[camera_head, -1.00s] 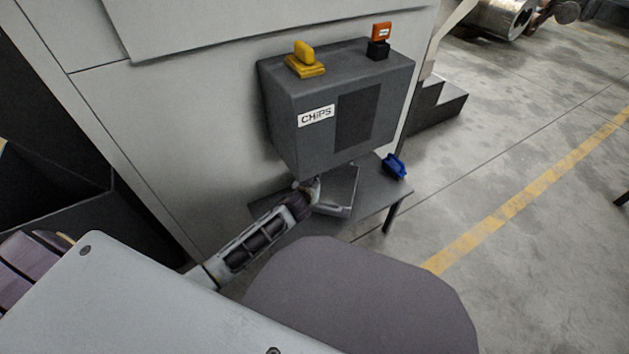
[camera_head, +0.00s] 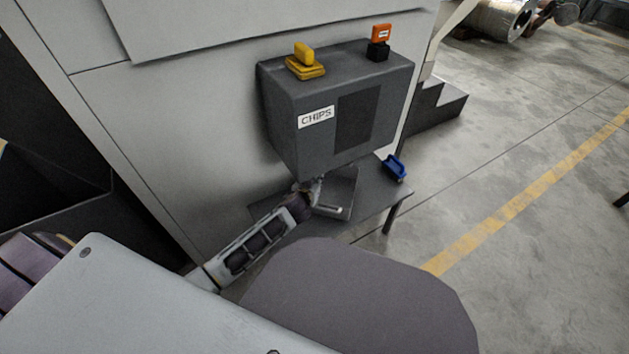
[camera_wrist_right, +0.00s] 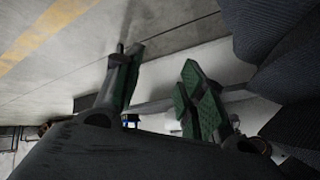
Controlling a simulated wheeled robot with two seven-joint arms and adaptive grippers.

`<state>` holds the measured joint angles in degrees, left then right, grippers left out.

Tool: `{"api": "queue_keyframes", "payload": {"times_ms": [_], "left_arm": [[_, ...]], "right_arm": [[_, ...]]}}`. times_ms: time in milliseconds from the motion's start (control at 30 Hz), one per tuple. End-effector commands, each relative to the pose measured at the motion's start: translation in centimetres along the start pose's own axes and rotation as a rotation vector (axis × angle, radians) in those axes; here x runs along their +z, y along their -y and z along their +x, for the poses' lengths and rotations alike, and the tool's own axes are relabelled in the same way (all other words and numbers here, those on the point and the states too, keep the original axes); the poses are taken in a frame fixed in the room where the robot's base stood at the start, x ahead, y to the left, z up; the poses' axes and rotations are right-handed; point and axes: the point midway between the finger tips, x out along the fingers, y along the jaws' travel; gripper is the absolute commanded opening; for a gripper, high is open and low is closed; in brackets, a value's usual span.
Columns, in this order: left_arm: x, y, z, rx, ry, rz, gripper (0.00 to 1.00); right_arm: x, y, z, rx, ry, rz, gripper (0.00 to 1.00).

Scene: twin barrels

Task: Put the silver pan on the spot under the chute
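The silver pan (camera_head: 342,188) shows in the head view as a grey, shallow, square-edged shape on or just above the small dark table. It lies below the dark box labelled CHIPS (camera_head: 318,117), and the box hides part of it. My left gripper (camera_head: 314,193) is at the pan's left side, close against it. Its fingers are small and partly hidden, so I cannot tell whether they grip the pan. The chute opening and the spot are not visible. My right gripper (camera_wrist_right: 160,82) shows in the right wrist view, with its green-padded fingers apart and nothing between them.
The small table (camera_head: 374,196) has a blue object (camera_head: 394,167) near its right edge. A yellow object (camera_head: 305,59) and an orange-and-black one (camera_head: 380,41) sit on the box. Open concrete floor (camera_head: 500,160) lies to the right, and a grey machine wall stands behind.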

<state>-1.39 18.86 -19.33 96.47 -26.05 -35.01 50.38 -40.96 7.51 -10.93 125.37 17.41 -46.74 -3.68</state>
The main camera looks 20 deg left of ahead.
Motion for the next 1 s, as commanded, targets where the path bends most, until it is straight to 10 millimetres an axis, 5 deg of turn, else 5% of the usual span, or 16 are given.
{"api": "queue_keyframes", "payload": {"times_ms": [367, 1000], "left_arm": [[-0.2, -0.1, -1.5, 0.001, 0.001, 0.0, 0.27], [-0.2, 0.0, -7.3, 0.0, 0.001, -0.002, 0.27]], "right_arm": [[0.2, 0.1, -0.6, 0.007, 0.017, 0.003, 0.4], [-0.5, 0.3, -2.4, 0.035, 0.045, 0.005, 0.4]]}}
